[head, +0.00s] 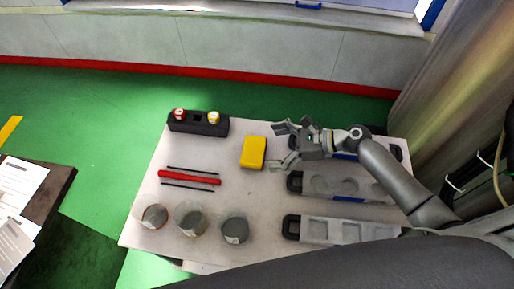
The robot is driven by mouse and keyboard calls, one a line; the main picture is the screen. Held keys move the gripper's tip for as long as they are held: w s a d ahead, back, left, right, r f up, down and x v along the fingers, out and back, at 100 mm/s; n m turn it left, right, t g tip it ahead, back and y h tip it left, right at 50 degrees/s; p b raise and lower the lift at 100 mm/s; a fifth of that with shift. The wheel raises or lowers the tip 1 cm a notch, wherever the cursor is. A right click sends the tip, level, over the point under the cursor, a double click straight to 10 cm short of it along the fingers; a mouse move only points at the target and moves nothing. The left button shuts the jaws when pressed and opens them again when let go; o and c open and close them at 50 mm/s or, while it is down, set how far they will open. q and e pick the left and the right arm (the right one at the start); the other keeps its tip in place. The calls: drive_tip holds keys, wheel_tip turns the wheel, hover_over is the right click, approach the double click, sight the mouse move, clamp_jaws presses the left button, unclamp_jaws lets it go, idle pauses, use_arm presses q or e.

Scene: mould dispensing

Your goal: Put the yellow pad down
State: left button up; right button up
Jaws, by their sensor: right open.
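I cannot tell whether a finger touches the pad. My left gripper is not in view.
A black holder (199,125) with a red-topped and a yellow-topped item stands at the back left. A red tool (189,177) lies between dark rods. Three clear cups (190,219) line the front. Grey mould trays (337,231) fill the right side.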

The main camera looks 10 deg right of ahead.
drive_tip(key=v, duration=0.5)
idle(0.5)
